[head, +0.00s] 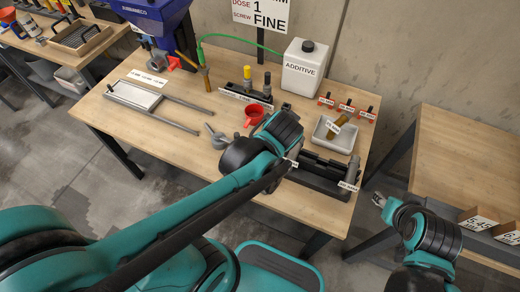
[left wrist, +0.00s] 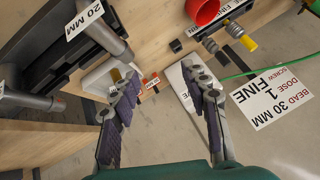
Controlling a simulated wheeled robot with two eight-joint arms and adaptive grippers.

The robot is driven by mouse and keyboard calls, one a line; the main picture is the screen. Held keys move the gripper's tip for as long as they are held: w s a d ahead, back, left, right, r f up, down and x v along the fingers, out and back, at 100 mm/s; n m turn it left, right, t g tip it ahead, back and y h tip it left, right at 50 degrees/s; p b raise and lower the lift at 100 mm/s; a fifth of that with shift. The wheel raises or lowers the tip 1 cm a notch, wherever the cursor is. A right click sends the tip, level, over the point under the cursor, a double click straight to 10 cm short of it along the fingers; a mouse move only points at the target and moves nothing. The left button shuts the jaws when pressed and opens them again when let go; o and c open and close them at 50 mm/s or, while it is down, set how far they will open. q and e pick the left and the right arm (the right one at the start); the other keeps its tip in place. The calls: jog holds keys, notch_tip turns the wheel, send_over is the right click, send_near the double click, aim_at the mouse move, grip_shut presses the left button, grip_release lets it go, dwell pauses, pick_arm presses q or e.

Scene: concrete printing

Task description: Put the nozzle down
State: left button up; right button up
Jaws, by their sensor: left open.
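A grey nozzle (head: 353,168) stands at the right end of a black rack (head: 322,181) on the table's near right part. In the left wrist view, two grey nozzle bodies show at the left, one by a "20 MM" tag (left wrist: 106,38) and one lower (left wrist: 38,101). My left gripper (left wrist: 160,78) is open, with nothing between its fingers, and sits to the right of these nozzles in that view. In the head view its fingers are hidden behind my wrist. A grey conical piece (head: 217,138) lies on the table. My right gripper (head: 378,199) is beyond the table's right edge, too small to read.
A sign (left wrist: 270,95) reads bead 30 mm, dose 1, fine. The table's front left is clear.

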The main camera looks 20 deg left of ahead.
pick_arm(q)
jog(key=s+a+n+h, duration=0.2)
jog(key=s+n, duration=0.1)
jog(key=s, duration=0.8)
jog(key=shift+a+r+g, duration=0.3)
jog(key=shift+a+r, duration=0.1)
jog(key=shift+r, duration=0.05)
jog(key=shift+s, duration=0.1)
dwell(0.4)
